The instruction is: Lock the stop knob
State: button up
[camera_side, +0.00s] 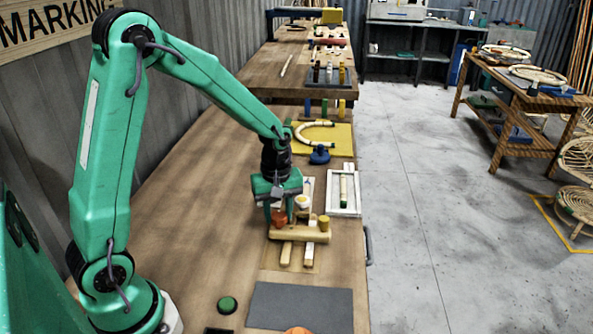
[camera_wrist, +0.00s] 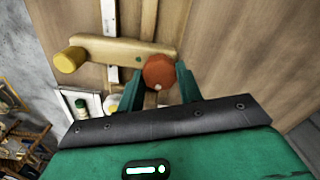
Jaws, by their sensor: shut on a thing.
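The red stop knob (camera_side: 279,216) sits at the left end of a pale wooden crossbar (camera_side: 300,235). My gripper (camera_side: 279,222) points down over it, with one green finger on each side. In the wrist view the red knob (camera_wrist: 158,72) is between the fingertips of my gripper (camera_wrist: 157,84), which is shut on it. The other end of the crossbar (camera_wrist: 125,48) carries a yellow knob (camera_wrist: 70,60), which also shows in the side view (camera_side: 324,222). Two narrow rails (camera_side: 286,253) run under the crossbar. Whether the knob is locked cannot be seen.
A grey mat (camera_side: 300,305) and a green button (camera_side: 227,305) lie on the near bench. A white frame (camera_side: 343,192) is behind and right of the crossbar. Farther back are a yellow board (camera_side: 340,140) and a blue knob (camera_side: 319,155). The bench's left side is clear.

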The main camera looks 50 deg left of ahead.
jog(key=shift+m, duration=0.4)
jog(key=m, duration=0.3)
jog(key=shift+m, duration=0.3)
jog(key=m, duration=0.4)
jog(key=shift+m, duration=0.3)
jog(key=m, duration=0.4)
jog(key=shift+m, duration=0.3)
jog(key=m, duration=0.4)
jog(key=o, duration=1)
